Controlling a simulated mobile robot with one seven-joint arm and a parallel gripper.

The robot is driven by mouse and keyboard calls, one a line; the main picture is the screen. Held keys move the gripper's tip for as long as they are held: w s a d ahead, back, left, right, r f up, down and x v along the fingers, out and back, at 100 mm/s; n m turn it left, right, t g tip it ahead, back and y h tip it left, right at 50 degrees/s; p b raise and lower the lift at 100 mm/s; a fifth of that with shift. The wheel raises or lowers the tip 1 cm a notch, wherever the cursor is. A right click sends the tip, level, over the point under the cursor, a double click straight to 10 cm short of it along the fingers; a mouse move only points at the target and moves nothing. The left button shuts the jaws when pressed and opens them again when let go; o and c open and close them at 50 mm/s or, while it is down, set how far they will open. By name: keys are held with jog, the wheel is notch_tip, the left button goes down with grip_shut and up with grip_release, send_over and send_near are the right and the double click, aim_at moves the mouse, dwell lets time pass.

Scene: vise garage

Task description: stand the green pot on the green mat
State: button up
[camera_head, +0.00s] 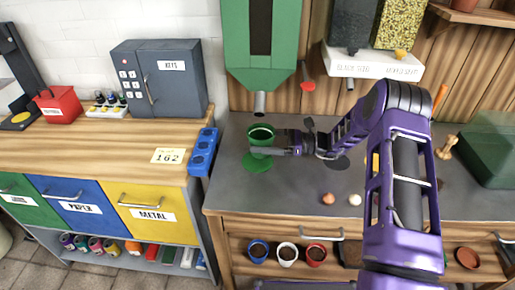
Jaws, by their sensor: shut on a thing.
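The green pot (261,133) is in my gripper (270,147) at the left part of the grey worktop. My gripper reaches in from the right and is shut on the pot, with a finger across its near side. The pot looks upright, its open top showing. The green mat (256,164) is a flat round disc on the worktop, just below the pot in the picture and partly hidden by the pot and gripper. I cannot tell whether the pot's base touches the mat.
A green hopper (262,45) with a spout hangs above the pot. A blue box (203,152) stands at the worktop's left edge. A dark disc (339,162) lies right of the gripper. Two small round objects (328,198) lie nearer the front. The front left worktop is clear.

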jog(key=f, duration=0.1)
jog(key=a+f, duration=0.1)
jog(key=f, duration=0.1)
jog(key=shift+a, duration=0.1)
jog(key=shift+f, duration=0.2)
jog(key=shift+f, duration=0.25)
jog(key=o, duration=1)
jog(key=shift+r, duration=0.15)
jog(key=shift+r, duration=0.2)
jog(key=d, duration=0.8)
jog(key=d+b, duration=0.1)
jog(key=d, duration=0.3)
jog(key=shift+s+f, duration=0.15)
jog(key=shift+s, duration=0.1)
